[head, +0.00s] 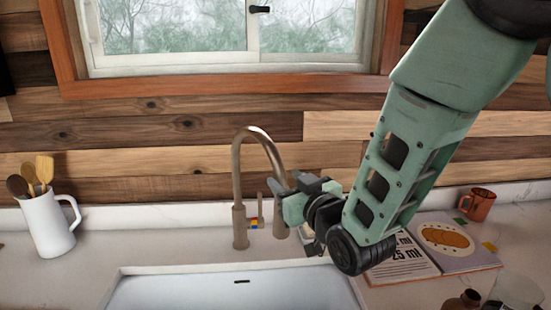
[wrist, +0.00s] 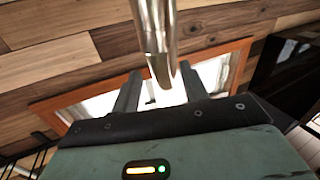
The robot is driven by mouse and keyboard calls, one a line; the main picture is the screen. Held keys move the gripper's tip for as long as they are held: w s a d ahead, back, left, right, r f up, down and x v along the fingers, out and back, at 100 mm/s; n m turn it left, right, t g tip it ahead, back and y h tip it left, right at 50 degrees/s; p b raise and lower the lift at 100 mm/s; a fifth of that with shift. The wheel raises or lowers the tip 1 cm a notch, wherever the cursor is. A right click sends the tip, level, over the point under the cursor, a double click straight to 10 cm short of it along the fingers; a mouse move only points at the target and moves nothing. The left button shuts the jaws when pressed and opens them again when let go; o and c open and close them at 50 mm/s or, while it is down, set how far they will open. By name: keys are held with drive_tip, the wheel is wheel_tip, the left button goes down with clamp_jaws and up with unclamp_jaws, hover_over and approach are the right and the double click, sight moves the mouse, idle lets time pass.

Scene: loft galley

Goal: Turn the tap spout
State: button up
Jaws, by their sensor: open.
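The bronze metal tap (head: 239,205) stands behind the sink. Its curved spout (head: 262,138) arches up and comes down on the right, with its lower end beside my gripper. My gripper (head: 284,183) is open at the spout's down-turned side. In the wrist view the shiny spout (wrist: 155,35) comes down from the top, and its end lies between the two spread fingers in the picture. I cannot tell whether either finger touches it. My gripper hides part of the spout in the head view.
The white sink (head: 225,290) lies in front of the tap. A white jug (head: 48,225) with wooden utensils stands left. An open book (head: 455,243) and a copper mug (head: 477,205) are at right. A window (head: 230,35) is behind.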

sight(275, 172)
drive_tip(key=p+x, duration=0.1)
drive_tip(key=x, duration=0.4)
drive_tip(key=shift+w+a+p, duration=0.15)
drive_tip(key=shift+w+p, duration=0.25)
clamp_jaws()
